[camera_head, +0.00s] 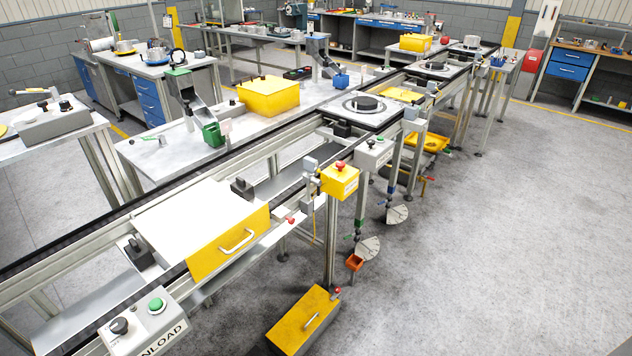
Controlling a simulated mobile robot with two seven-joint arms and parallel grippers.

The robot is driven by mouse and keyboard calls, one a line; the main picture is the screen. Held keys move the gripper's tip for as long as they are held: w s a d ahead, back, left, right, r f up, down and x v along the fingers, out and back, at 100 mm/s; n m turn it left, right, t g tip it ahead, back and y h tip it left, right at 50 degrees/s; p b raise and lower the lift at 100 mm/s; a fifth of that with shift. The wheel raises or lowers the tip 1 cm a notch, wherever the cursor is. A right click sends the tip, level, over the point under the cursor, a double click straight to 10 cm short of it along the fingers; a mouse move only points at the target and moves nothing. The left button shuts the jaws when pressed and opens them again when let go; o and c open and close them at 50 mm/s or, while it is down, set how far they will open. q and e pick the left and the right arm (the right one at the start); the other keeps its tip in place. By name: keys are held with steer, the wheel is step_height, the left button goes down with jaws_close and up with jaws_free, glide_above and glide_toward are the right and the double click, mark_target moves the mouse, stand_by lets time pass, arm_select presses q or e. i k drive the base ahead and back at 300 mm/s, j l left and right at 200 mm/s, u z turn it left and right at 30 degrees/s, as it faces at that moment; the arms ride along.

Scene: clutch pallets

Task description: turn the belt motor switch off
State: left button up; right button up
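A grey control box (150,330) stands at the near left, on the belt's front rail, with part of a label reading "NLOAD". It carries a black knob (119,325) and a green button (156,305). A second grey box (374,153) with a small knob and a dark label sits on the rail near the middle. A yellow box (340,181) with a red mushroom button (340,164) is beside it. I cannot tell which control is the belt motor switch, or read any switch position. Neither of my grippers is in view.
The conveyor (95,230) runs from near left to far right. Grey floor (500,230) at the right is clear.

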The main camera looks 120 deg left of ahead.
mark_target(340, 165)
steer(key=u, duration=4.05)
steer(key=i+l+u, duration=0.1)
steer(key=u, duration=0.35)
steer(key=l+u, duration=0.15)
steer(key=u, duration=0.35)
steer(key=i+l+u, duration=0.1)
steer(key=u, duration=0.35)
steer(key=l+u, duration=0.35)
steer(key=l, duration=0.2)
steer(key=k+l+u, duration=0.1)
steer(key=l+u, duration=0.4)
steer(key=l, duration=0.3)
steer(key=k+l+u, duration=0.15)
steer(key=l, duration=0.2)
steer(key=k+l+u, duration=0.1)
steer(key=l, duration=0.3)
steer(key=k+l, duration=0.1)
steer(key=l, duration=0.25)
steer(key=k+l, duration=0.1)
steer(key=l, duration=0.25)
steer(key=k+l+u, duration=0.1)
steer(key=l, duration=0.25)
